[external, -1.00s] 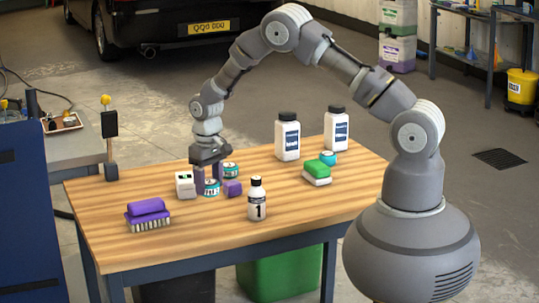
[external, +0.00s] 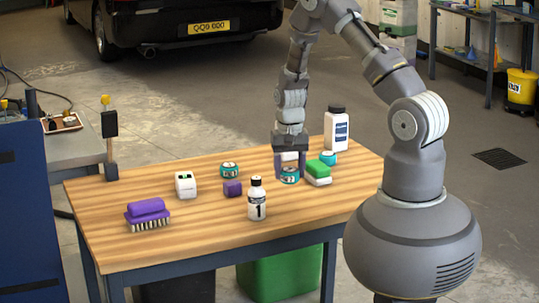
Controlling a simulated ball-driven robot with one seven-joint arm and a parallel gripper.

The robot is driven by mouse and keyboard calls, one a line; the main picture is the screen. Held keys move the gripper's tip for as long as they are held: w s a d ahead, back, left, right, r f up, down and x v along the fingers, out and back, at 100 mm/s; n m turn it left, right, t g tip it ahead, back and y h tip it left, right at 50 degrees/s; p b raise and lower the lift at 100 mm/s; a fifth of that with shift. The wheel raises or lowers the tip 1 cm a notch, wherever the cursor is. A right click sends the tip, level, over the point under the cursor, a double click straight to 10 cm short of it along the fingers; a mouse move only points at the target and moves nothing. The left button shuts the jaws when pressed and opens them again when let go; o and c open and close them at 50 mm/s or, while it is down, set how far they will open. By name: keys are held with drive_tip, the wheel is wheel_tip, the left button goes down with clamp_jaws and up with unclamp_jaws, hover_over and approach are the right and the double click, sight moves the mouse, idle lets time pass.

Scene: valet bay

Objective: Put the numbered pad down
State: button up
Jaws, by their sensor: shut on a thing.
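My gripper (external: 290,171) is at the right-hand part of the table, pointing down. Its two fingers are shut on a round teal pad (external: 290,176) with a white label and dark marks, too small to read surely. The pad is at or just above the table top; I cannot tell whether it touches. Another teal round pad (external: 229,170) lies on the table further left. A third teal one (external: 328,157) sits behind the green and white sponge (external: 318,172), close to the right of my gripper.
The wooden table (external: 190,235) also holds a small bottle marked 1 (external: 257,202), a purple block (external: 232,188), a white block (external: 186,185), a purple brush (external: 148,212) and a large white bottle (external: 337,130). Another white bottle is mostly hidden behind my gripper. The front right is clear.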

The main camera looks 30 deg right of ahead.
drive_tip(key=s+d+m, duration=0.1)
drive_tip(key=s+d, duration=0.1)
drive_tip(key=d, duration=0.1)
drive_tip(key=s+d+m, duration=0.2)
drive_tip(key=d, duration=0.1)
drive_tip(key=s+d+m, duration=0.1)
drive_tip(key=s+d, duration=0.1)
drive_tip(key=d, duration=0.1)
drive_tip(key=shift+d+f, duration=0.15)
drive_tip(key=shift+f, duration=0.2)
drive_tip(key=s+d+m, duration=0.5)
drive_tip(key=s+d, duration=0.2)
drive_tip(key=s, duration=0.3)
drive_tip(key=w+d, duration=0.1)
drive_tip(key=w, duration=0.4)
drive_tip(key=w+d+f, duration=0.1)
drive_tip(key=w+d, duration=0.1)
drive_tip(key=w, duration=0.3)
drive_tip(key=w+d+b, duration=0.1)
drive_tip(key=w, duration=0.4)
drive_tip(key=shift+w+d+f, duration=0.15)
drive_tip(key=shift+w+f+b, duration=0.2)
drive_tip(key=shift+f+b, duration=0.8)
drive_tip(key=shift+f, duration=0.75)
drive_tip(key=shift+f, duration=0.15)
drive_tip(key=o, duration=1)
